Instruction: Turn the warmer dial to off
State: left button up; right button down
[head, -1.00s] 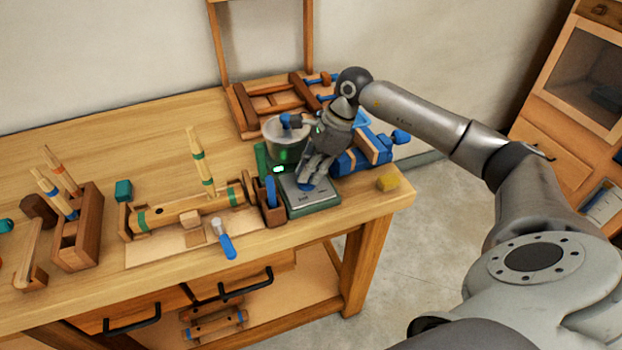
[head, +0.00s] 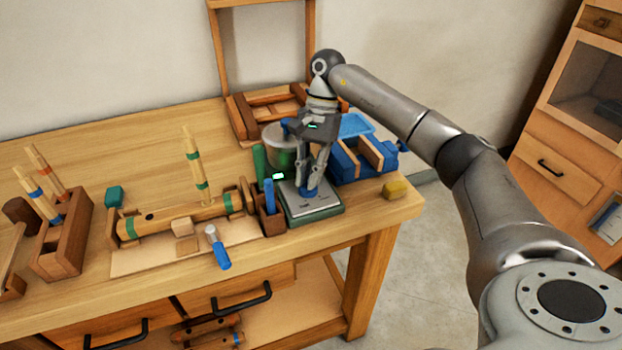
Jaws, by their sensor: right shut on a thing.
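The warmer (head: 313,208) is a low green box with a pale grey top plate near the right end of the workbench. A small green light (head: 278,176) glows at the warmer's back left. A metal pot (head: 284,139) stands behind the warmer, partly hidden by my gripper. My left gripper is not in view.
A wooden holder with blue and green handles (head: 270,218) stands close at the warmer's left. A blue vise (head: 358,160) is at its right, and a yellow block (head: 396,189) lies near the bench (head: 408,208) corner. A blue-handled tool (head: 219,250) lies at the front.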

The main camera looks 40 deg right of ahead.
jog(key=shift+a+f+n+g+h, duration=0.15)
jog(key=shift+n+g+h, duration=0.15)
jog(key=shift+n, duration=0.7)
jog(key=shift+n+g+h, duration=0.3)
jog(key=shift+n, duration=0.6)
jog(key=shift+w+a+n+h, duration=0.1)
jog(key=shift+n+h, duration=0.3)
jog(key=shift+n, duration=0.8)
jog(key=shift+a+n+g+h+p, duration=0.1)
jog(key=shift+n+g+h+p, duration=0.45)
jog(key=shift+n, duration=0.75)
jog(key=shift+f+n, duration=0.1)
jog(key=shift+n, duration=0.2)
jog(key=c, duration=1.5)
grip_release()
jog(key=shift+r, duration=0.25)
jog(key=shift+v, duration=5.9)
